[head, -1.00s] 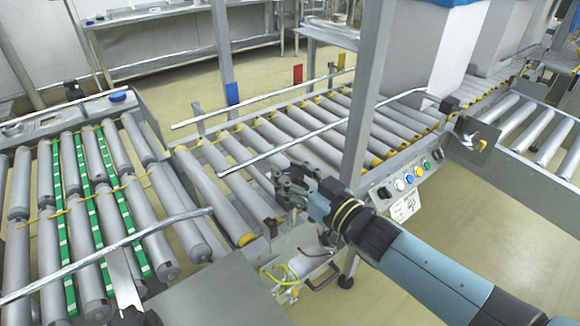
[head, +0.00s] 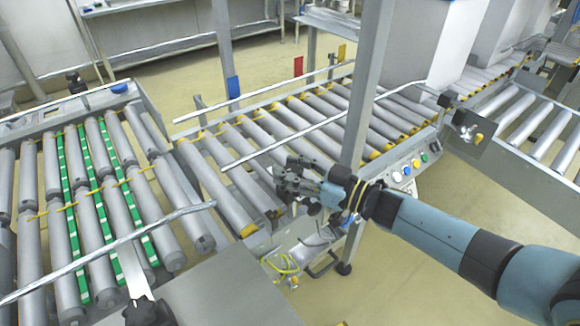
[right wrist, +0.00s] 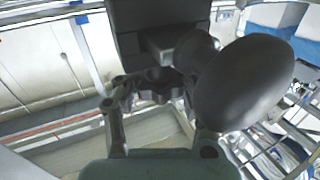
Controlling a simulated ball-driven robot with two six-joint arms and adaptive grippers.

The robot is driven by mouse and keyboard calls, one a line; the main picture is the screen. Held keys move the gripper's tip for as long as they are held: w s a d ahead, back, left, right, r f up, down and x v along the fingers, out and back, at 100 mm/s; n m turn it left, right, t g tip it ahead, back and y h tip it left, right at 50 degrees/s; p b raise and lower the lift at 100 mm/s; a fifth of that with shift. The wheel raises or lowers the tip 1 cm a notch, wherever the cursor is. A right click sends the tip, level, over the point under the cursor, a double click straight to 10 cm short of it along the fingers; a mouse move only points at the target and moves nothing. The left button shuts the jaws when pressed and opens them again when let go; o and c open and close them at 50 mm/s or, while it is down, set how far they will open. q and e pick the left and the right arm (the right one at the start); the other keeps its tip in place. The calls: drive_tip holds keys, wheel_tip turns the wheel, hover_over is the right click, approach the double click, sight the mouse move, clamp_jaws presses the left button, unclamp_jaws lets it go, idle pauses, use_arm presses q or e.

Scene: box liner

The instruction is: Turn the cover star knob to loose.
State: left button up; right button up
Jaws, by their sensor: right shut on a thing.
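My right gripper (head: 287,187) is at the near end of the middle roller conveyor, beside the grey upright post. In the right wrist view its fingers are shut around a dark, lobed star knob (right wrist: 155,84). In the head view the gripper hides this knob, and its turn position cannot be read. A large dark rounded knob (right wrist: 243,82) on a stem stands close beside the gripper in the right wrist view. My left gripper is not in view.
Another black star knob (head: 146,312) sits on a metal bracket at the lower left. The grey post (head: 368,80) rises just behind my right arm. A metal rail (head: 300,140) runs along the middle conveyor. Coloured buttons (head: 410,170) are on a panel to the right.

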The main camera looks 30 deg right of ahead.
sight(292, 169)
drive_tip(key=shift+s+d+f+n+g+y+b, duration=0.1)
drive_tip(key=shift+n+g+y+b, duration=0.1)
drive_tip(key=shift+n+g+y, duration=0.25)
drive_tip(key=shift+f+n+g+y+b, duration=0.15)
drive_tip(key=shift+n+g+y, duration=0.2)
drive_tip(key=shift+y, duration=0.2)
drive_tip(key=shift+n+g+y+b, duration=0.45)
drive_tip(key=shift+n+g+y, duration=0.2)
drive_tip(key=shift+y, duration=0.25)
drive_tip(key=shift+r+n+g+y+b, duration=0.15)
drive_tip(key=shift+n+g+y+b, duration=0.25)
drive_tip(key=shift+n+g+y, duration=0.3)
drive_tip(key=o, duration=1.3)
drive_tip(key=shift+d, duration=0.1)
drive_tip(key=shift+c, duration=0.2)
drive_tip(key=shift+r, duration=0.1)
wheel_tip(292, 169, up, 10)
drive_tip(key=shift+f, duration=0.1)
